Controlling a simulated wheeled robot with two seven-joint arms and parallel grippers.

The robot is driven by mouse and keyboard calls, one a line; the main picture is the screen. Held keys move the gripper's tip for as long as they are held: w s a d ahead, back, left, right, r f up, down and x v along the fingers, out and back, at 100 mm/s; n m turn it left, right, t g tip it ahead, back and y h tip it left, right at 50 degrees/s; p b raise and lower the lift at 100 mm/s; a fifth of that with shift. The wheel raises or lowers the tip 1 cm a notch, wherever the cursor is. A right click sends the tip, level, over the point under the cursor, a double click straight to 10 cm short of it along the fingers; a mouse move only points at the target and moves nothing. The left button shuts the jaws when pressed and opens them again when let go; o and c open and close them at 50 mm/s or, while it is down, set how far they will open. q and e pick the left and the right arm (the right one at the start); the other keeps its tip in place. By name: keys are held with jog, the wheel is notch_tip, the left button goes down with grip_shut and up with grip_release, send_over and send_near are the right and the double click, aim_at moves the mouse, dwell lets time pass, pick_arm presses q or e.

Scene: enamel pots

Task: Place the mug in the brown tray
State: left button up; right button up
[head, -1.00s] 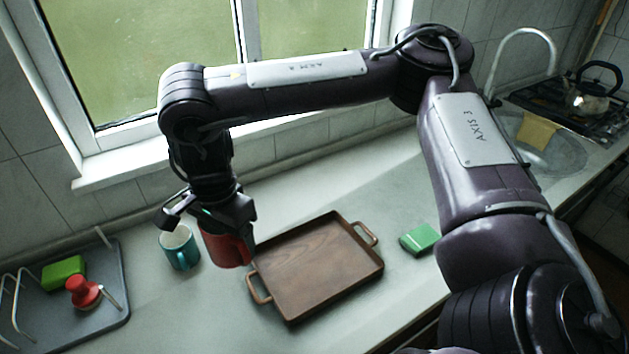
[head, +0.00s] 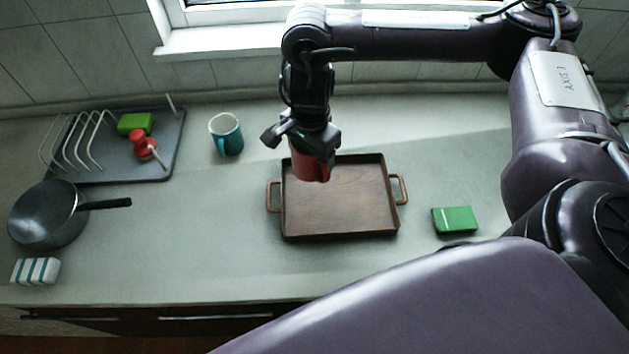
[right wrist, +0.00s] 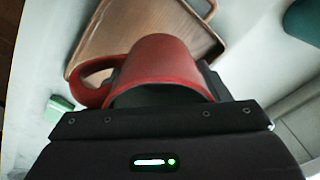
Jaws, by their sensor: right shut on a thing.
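A red mug (head: 311,163) is held by my right gripper (head: 305,140), which is shut on it. In the head view the mug hangs over the back left part of the brown tray (head: 345,225). The gap between mug and tray is hard to judge. In the right wrist view the red mug (right wrist: 160,65) fills the middle, its handle to the left, with the brown tray (right wrist: 130,25) behind it. The tray is empty, with a handle at each side. My left gripper is not in view.
A teal mug (head: 227,135) stands left of the tray. A drying rack (head: 165,125) with a green block and a red-headed brush is farther left. A dark pan (head: 45,218) and a striped item (head: 35,270) lie at the left. A green box (head: 455,220) is to the right.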

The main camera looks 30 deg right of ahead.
jog(key=b, duration=0.2)
send_over(312, 198)
notch_tip(312, 198, down, 9)
jog(key=shift+f, duration=0.1)
notch_tip(312, 198, down, 3)
jog(key=shift+f+b, duration=0.2)
jog(key=shift+b, duration=0.15)
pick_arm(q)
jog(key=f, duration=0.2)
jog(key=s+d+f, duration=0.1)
pick_arm(e)
jog(key=shift+f, duration=0.1)
jog(key=shift+f, duration=0.15)
jog(key=o, duration=1.2)
jog(key=shift+c, duration=0.2)
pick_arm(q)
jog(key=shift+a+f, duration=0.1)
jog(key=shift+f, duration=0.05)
pick_arm(e)
jog(key=shift+r, duration=0.2)
